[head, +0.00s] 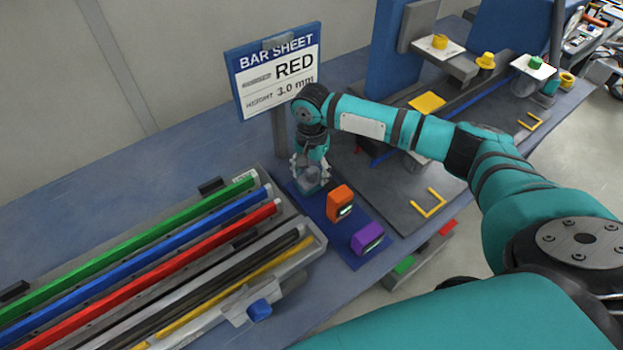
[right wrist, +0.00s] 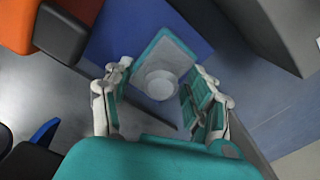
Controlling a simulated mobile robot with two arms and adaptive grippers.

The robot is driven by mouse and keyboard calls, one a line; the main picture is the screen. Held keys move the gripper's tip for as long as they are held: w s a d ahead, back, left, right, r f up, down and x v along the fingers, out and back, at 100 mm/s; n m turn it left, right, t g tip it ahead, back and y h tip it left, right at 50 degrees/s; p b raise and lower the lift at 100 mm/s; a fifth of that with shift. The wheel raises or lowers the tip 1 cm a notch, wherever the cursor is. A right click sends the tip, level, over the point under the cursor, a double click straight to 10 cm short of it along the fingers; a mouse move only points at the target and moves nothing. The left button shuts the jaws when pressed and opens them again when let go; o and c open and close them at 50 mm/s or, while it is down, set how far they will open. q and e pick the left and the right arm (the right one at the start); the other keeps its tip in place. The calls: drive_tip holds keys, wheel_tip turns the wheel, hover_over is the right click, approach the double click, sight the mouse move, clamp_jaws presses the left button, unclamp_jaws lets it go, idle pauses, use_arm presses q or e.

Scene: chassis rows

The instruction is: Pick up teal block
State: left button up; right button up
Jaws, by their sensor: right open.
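The teal block (right wrist: 182,52) lies on the blue mat, with a pale round part on its face, in the right wrist view. It sits between the two spread fingers of my right gripper (right wrist: 162,76), and I see a gap on each side. In the head view my right gripper (head: 311,168) points down over the back end of the mat, and the block (head: 313,187) shows only in part beneath it. My left gripper is in neither view.
An orange block (head: 340,200) and a purple block (head: 366,238) stand on the blue mat (head: 345,256) nearer the front. A rack with coloured bars (head: 150,258) is to the left. A sign (head: 278,72) reading RED stands behind. A grey board with yellow brackets (head: 428,203) is to the right.

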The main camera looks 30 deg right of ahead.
sight(311, 170)
clamp_jaws()
idle(0.3)
wheel_tip(311, 170, up, 10)
drive_tip(key=shift+r+b, duration=0.1)
drive_tip(key=shift+b, duration=0.35)
